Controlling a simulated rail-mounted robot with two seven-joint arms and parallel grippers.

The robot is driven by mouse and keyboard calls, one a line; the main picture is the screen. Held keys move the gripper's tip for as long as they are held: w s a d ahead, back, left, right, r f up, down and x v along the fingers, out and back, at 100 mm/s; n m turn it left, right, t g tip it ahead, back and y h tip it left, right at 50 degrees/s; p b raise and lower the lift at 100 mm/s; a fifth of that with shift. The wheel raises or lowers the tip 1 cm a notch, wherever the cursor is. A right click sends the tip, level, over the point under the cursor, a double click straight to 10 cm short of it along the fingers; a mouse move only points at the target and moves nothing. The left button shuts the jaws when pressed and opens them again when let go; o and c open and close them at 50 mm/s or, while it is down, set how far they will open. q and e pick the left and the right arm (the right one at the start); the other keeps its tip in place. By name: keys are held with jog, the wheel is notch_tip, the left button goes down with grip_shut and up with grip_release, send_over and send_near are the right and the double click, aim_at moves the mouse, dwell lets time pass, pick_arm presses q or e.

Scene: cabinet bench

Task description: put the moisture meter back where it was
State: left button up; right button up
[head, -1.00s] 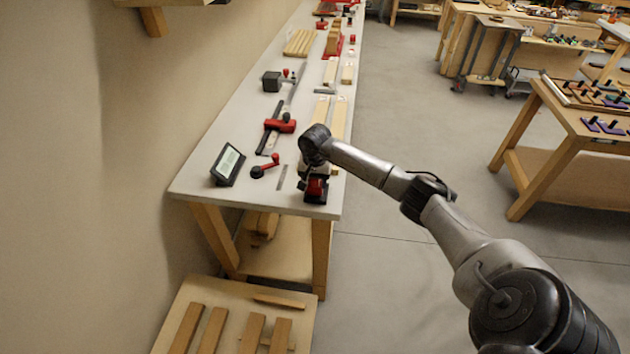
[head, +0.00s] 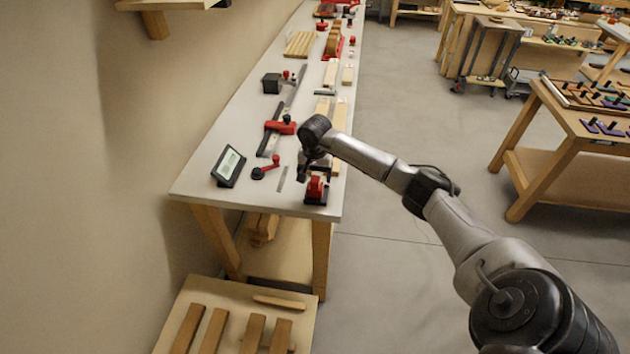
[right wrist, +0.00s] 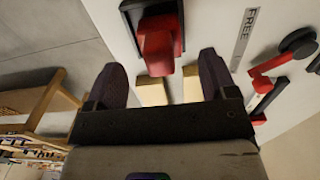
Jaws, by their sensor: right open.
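A red block-shaped device in a black base (head: 316,190) stands at the near right corner of the bench. It may be the moisture meter, but I cannot read any marking on it. In the right wrist view the red device (right wrist: 158,42) lies ahead of and between my open fingers, with its black base beyond. My right gripper (head: 306,170) is just behind it in the head view and appears clear of it. The right gripper (right wrist: 163,75) is open and holds nothing. My left gripper is not in view.
A grey strip reading "FREE" (right wrist: 243,38) lies beside the device. A screen on a stand (head: 228,166), a red-and-black handled tool (head: 266,168) and a red clamp (head: 280,127) are to the left. Pale wood pieces (head: 341,118) lie behind.

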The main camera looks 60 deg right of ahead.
aim_at(315, 178)
notch_tip(315, 178, up, 9)
jog(key=w+a+f+m+t+y, duration=0.1)
jog(key=w+a+f+t+y, duration=0.2)
jog(key=a, duration=0.7)
jog(key=w+a+f+m+t+y, duration=0.1)
jog(key=w+a+f+t+y, duration=0.2)
jog(key=a, duration=0.7)
jog(key=s+a+r+m+t+y, duration=0.2)
jog(key=a+m+t+y, duration=0.2)
jog(key=a+m, duration=0.3)
jog(key=s+a+r+m+t+y, duration=0.1)
jog(key=a+r+m+t+y, duration=0.2)
jog(key=a+m, duration=0.35)
jog(key=s+d+f+m+g+h, duration=0.1)
jog(key=s+f+m+h, duration=0.7)
jog(key=m, duration=1)
jog(key=s+d+f+m+g+h, duration=0.15)
jog(key=s+f+m+h, duration=0.7)
jog(key=m, duration=0.95)
jog(key=s+a+m+g+y, duration=0.2)
jog(key=s+g, duration=0.1)
jog(key=s, duration=0.4)
jog(key=s+a+m+g+y, duration=0.1)
jog(key=s+a+m+g, duration=0.1)
jog(key=s, duration=0.5)
jog(key=shift+s+a+f+m+g+y, duration=0.2)
jog(key=shift+a+m+g+y, duration=0.2)
jog(key=shift+g, duration=0.55)
